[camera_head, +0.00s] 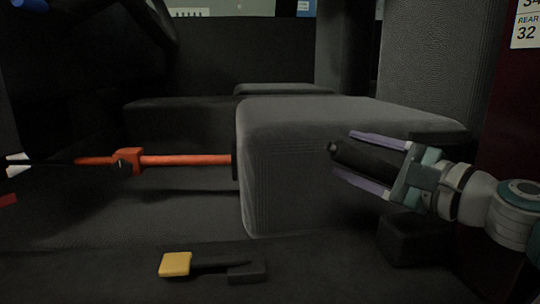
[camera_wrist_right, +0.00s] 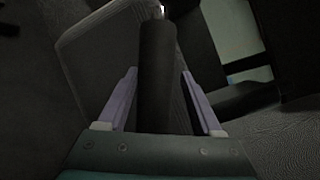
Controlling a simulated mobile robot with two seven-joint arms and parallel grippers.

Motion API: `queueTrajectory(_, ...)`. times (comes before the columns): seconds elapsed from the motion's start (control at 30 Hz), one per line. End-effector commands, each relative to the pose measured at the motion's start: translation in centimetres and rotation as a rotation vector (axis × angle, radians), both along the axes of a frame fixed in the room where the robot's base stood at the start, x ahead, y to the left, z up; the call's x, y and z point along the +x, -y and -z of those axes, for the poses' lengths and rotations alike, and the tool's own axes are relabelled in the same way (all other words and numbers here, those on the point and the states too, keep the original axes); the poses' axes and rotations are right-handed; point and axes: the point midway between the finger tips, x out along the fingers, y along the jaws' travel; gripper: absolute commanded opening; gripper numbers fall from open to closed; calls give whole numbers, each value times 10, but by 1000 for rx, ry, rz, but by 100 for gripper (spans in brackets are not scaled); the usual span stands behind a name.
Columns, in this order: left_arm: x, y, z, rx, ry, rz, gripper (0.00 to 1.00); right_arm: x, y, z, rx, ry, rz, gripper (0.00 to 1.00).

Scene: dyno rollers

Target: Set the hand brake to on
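The hand brake lever (camera_head: 368,162) is a dark rod with a rounded grip, in front of the grey seat at the right of the head view. It slopes gently up toward the left; its base is hidden behind my gripper. My right gripper (camera_head: 343,153) is open, with one purple finger above the lever and one below it. In the right wrist view the lever (camera_wrist_right: 157,75) stands between the two spread fingers, with a visible gap on each side. My left gripper is not in view.
A grey seat (camera_head: 300,185) fills the middle. An orange bar (camera_head: 185,160) runs left from it. A yellow-tipped lever (camera_head: 175,264) lies low on the dark floor. A dark block (camera_head: 412,238) sits below my right gripper.

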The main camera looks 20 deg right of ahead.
Motion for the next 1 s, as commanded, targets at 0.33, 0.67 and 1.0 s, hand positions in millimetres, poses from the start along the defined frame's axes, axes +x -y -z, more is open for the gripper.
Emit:
queueTrajectory(0.33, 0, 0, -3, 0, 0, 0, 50, -7, 1, 1, -3, -5, 0, 69)
queueTrajectory(0.67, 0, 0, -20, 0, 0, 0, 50, -69, 14, 0, -2, -7, 0, 69)
queueTrajectory(1.0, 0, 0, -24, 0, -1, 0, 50, -98, 21, 0, -3, -2, 0, 69)
